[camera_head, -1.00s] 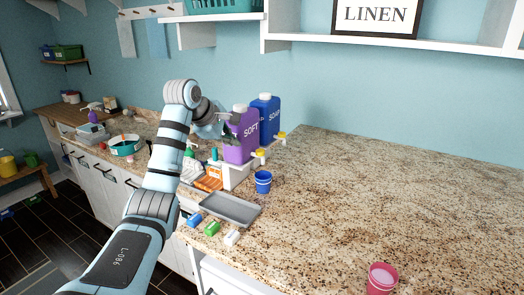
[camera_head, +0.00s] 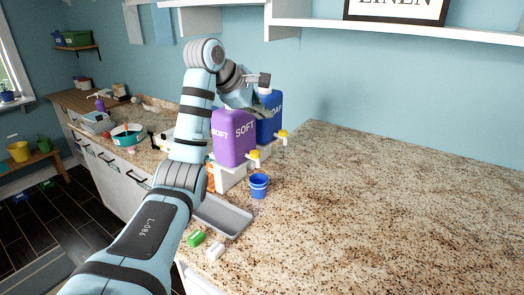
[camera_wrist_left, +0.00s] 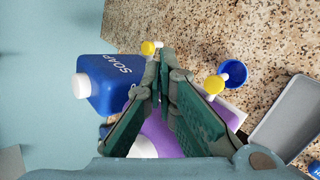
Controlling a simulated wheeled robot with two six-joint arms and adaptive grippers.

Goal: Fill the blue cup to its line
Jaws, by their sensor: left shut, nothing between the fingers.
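The blue cup (camera_head: 259,186) stands upright on the granite counter, close to the purple SOFT jug's tap. It also shows in the left wrist view (camera_wrist_left: 233,72); no fill line or contents can be made out. The purple SOFT jug (camera_head: 232,138) and the blue SOAP jug (camera_head: 269,128) each have a yellow-topped tap: SOFT's (camera_head: 253,154) and SOAP's (camera_head: 281,133). My left gripper (camera_wrist_left: 164,58) is shut and empty above the jugs, pointing down between the two taps in the wrist view. It partly hides the jugs. My right gripper is not in view.
A grey tray (camera_head: 225,216) lies left of the cup, with a green block (camera_head: 196,238) and a white block (camera_head: 215,251) in front of it. A white shelf (camera_head: 330,28) hangs above. The counter to the right is clear.

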